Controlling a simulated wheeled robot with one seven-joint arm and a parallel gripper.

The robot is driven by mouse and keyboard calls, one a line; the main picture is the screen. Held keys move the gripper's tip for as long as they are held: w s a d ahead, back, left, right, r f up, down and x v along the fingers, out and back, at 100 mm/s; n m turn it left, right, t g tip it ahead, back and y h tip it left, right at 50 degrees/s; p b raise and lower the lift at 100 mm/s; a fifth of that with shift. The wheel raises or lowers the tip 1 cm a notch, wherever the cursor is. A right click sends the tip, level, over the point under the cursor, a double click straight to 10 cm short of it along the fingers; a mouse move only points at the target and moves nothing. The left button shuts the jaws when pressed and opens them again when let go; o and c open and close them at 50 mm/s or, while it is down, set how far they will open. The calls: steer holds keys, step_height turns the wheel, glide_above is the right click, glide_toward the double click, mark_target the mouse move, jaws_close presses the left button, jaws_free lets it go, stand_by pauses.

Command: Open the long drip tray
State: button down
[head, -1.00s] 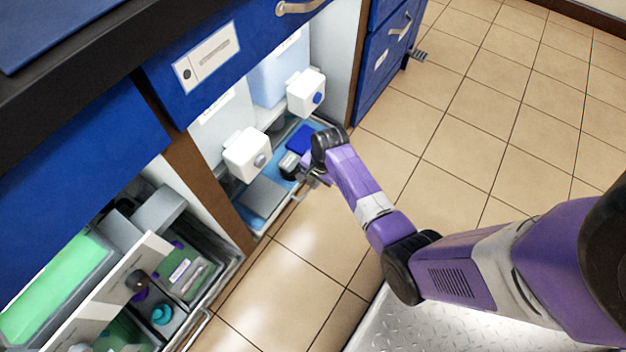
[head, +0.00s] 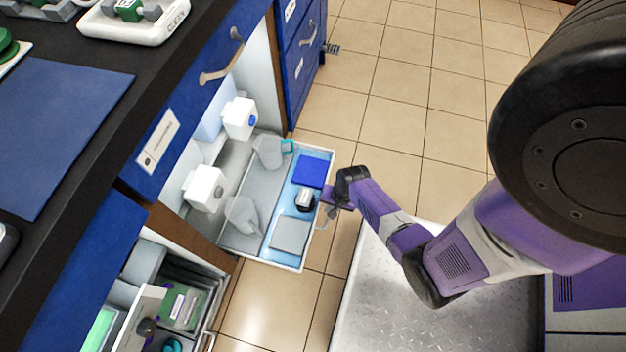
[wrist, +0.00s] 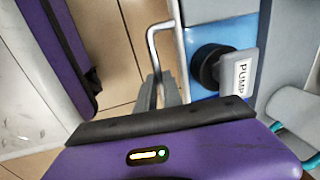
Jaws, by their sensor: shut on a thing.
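The long drip tray (head: 256,256) is pulled out from the open bay under the counter, its pale rim and light-blue floor exposed. It holds a blue block, a grey flat piece, a dark-and-white pump and grey vessels. My gripper (head: 330,203) is at the middle of the tray's front edge, shut on the tray's handle. In the wrist view the bar handle (wrist: 154,52) runs down to the grey fingers (wrist: 162,98), and my purple gripper body hides part of the tray. The pump (wrist: 236,72), marked PUMP, sits just inside the front edge.
Two white boxes with valves (head: 205,188) (head: 239,118) hang above the tray's back. A second bay with an open drawer (head: 178,305) stands at lower left. Blue drawers (head: 297,70) are beyond the tray. Tiled floor (head: 390,120) is clear to the right.

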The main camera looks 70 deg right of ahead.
steer(key=shift+s+d+p, duration=0.1)
steer(key=shift+s+p, duration=0.3)
steer(key=shift+s, duration=1.55)
steer(key=c, duration=1.5)
jaws_free()
step_height(320, 180, up, 8)
steer(key=s+p, duration=0.1)
steer(key=p, duration=0.3)
steer(key=shift+s+f, duration=0.15)
steer(key=shift+s, duration=0.1)
